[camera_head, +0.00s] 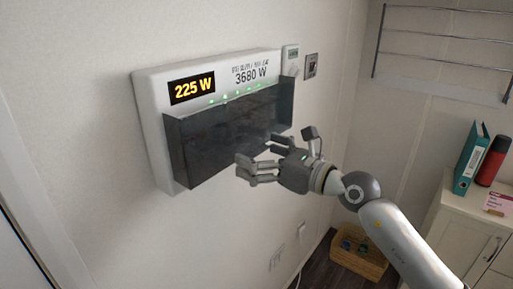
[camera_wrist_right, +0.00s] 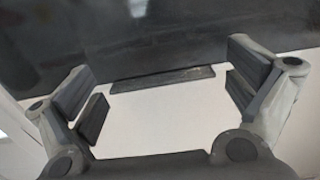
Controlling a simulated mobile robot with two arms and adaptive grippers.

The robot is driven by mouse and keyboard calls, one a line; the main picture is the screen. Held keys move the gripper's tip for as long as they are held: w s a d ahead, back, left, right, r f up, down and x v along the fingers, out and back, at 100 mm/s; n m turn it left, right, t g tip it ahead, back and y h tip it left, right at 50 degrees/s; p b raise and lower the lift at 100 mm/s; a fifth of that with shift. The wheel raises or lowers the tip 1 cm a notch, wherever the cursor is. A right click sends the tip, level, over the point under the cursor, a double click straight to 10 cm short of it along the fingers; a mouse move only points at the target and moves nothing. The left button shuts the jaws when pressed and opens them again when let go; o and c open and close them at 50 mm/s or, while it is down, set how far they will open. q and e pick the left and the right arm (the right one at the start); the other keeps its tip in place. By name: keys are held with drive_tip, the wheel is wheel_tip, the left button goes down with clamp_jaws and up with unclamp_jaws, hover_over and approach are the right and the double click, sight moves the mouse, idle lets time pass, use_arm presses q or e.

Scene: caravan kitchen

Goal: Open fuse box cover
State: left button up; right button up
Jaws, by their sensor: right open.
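The fuse box (camera_head: 155,105) is a white wall unit with an amber "225 W" display and a row of green lights. Its dark, tinted cover (camera_head: 215,135) stands out from the lower front and looks shut. My right gripper (camera_head: 257,152) is open in front of the cover's lower right part. In the right wrist view the dark cover (camera_wrist_right: 180,30) fills the top, and a dark narrow lip (camera_wrist_right: 163,78) at its lower edge lies between the open fingers (camera_wrist_right: 165,88). Whether the fingers touch the lip cannot be told. My left gripper is not in view.
A small control panel (camera_head: 290,60) and a switch (camera_head: 311,66) are on the wall right of the box. A wire rack (camera_head: 445,38) hangs at upper right. A white cabinet (camera_head: 470,235) holds a teal binder (camera_head: 470,158) and a red-and-black cylinder (camera_head: 492,160). A wooden crate (camera_head: 358,262) is on the floor.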

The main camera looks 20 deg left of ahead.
drive_tip(key=shift+w+a, duration=0.1)
drive_tip(key=shift+a, duration=0.15)
drive_tip(key=c, duration=0.5)
drive_tip(key=shift+s+d+r, duration=0.25)
drive_tip(key=shift+d, duration=0.25)
drive_tip(key=c, duration=1.1)
drive_tip(key=shift+r, duration=0.15)
clamp_jaws()
